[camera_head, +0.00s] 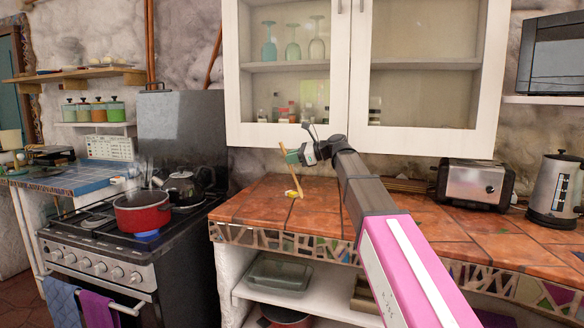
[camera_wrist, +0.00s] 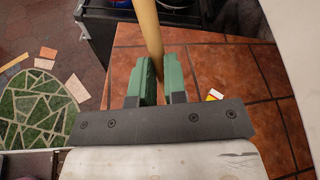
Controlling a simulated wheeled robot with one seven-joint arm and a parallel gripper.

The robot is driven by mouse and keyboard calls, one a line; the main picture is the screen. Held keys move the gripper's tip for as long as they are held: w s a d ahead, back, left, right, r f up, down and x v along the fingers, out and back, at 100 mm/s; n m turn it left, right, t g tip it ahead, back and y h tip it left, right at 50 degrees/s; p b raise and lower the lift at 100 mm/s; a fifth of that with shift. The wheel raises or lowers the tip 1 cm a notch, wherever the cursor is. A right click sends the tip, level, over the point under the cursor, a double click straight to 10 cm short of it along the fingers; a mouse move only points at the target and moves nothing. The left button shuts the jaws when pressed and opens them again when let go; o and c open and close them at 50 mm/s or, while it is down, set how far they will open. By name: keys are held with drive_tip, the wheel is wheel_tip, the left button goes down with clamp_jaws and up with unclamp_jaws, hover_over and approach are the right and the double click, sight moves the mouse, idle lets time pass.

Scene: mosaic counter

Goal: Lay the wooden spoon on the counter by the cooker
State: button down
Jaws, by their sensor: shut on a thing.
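The wooden spoon (camera_head: 290,172) is in my gripper (camera_head: 296,156), above the orange-tiled counter (camera_head: 250,209) near its left part. In the head view it hangs at a steep slant. In the wrist view, its pale handle (camera_wrist: 149,30) runs up between the green fingers of my gripper (camera_wrist: 159,80), which are shut on it. The spoon's far end is out of the wrist view. The cooker (camera_head: 100,256) stands left of the counter, and its dark edge (camera_wrist: 101,40) shows at the top of the wrist view.
A red pot (camera_head: 142,213) and a dark kettle (camera_head: 184,188) stand on the cooker. A small yellow-and-white item (camera_wrist: 214,95) lies on the counter. A toaster (camera_head: 474,184) and a steel kettle (camera_head: 553,189) stand at right. Glass-fronted cabinets (camera_head: 400,136) hang above.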

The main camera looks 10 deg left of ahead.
drive_tip(key=shift+f, duration=1.55)
drive_tip(key=c, duration=1.2)
unclamp_jaws()
drive_tip(key=shift+o, duration=0.2)
drive_tip(key=v, duration=1.2)
